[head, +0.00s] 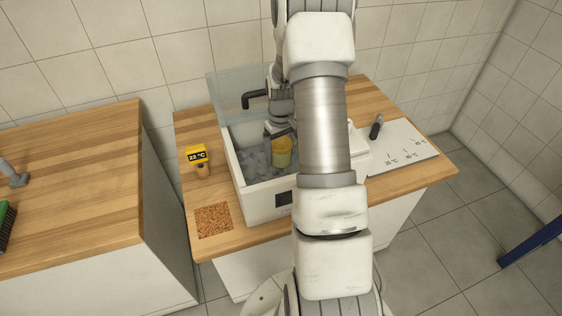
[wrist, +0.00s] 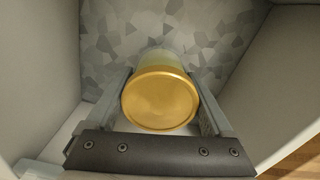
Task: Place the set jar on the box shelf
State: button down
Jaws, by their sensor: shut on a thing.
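A jar with a yellow-gold lid (head: 282,146) is inside the white box (head: 266,208) on the wooden counter. In the wrist view the round lid (wrist: 160,100) fills the space between the two fingers. My gripper (head: 281,137) is shut on the jar from above, one finger on each side. Below the jar is a grey, faceted, ice-like floor (wrist: 120,45). The jar's lower part is hidden by its lid, so I cannot tell whether it touches that floor. I cannot clearly make out a shelf in the box; my arm hides its right part.
A clear panel (head: 230,98) stands up at the box's back. A white board (head: 405,151) with temperature marks lies right.

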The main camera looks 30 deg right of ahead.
aim_at(281, 160)
jog(key=shift+f, duration=1.75)
jog(key=shift+f+b, duration=0.1)
jog(key=shift+b, duration=0.2)
jog(key=shift+f, duration=0.15)
grip_release()
